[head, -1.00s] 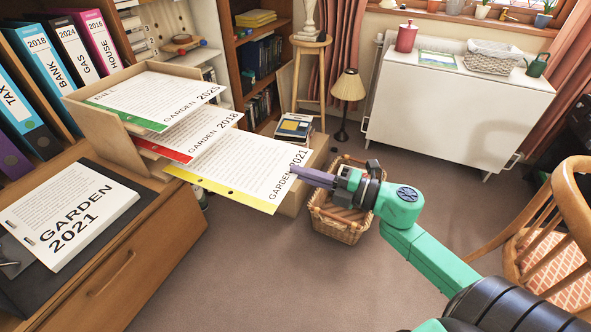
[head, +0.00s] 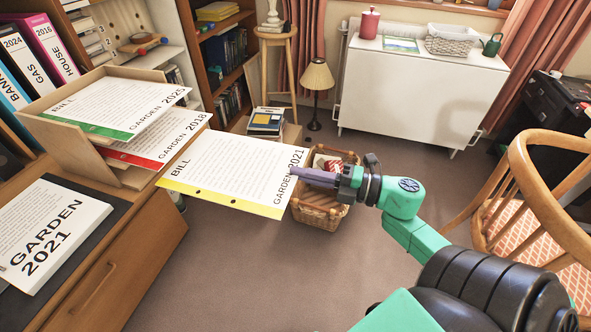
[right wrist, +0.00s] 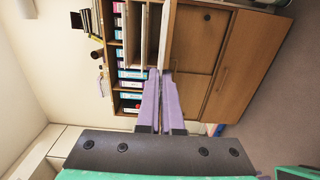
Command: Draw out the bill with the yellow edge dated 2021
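The bill with the yellow edge (head: 235,165) reads "BILL" and "GARDEN 2021". It stretches out flat over open floor to the right of the wooden letter tray (head: 62,138), and its "BILL" end now shows beside the tray. My right gripper (head: 297,173) is shut on its right end, at the date. In the right wrist view the purple fingers (right wrist: 164,85) pinch the sheet's thin edge (right wrist: 166,35). My left gripper is not in view.
A white stack headed "GARDEN 2021" (head: 50,230) lies on a dark mat on the bureau (head: 140,250). Several binders (head: 45,45) stand behind. A wicker basket (head: 318,205) is on the floor below my gripper. A wooden chair (head: 540,190) stands at the right.

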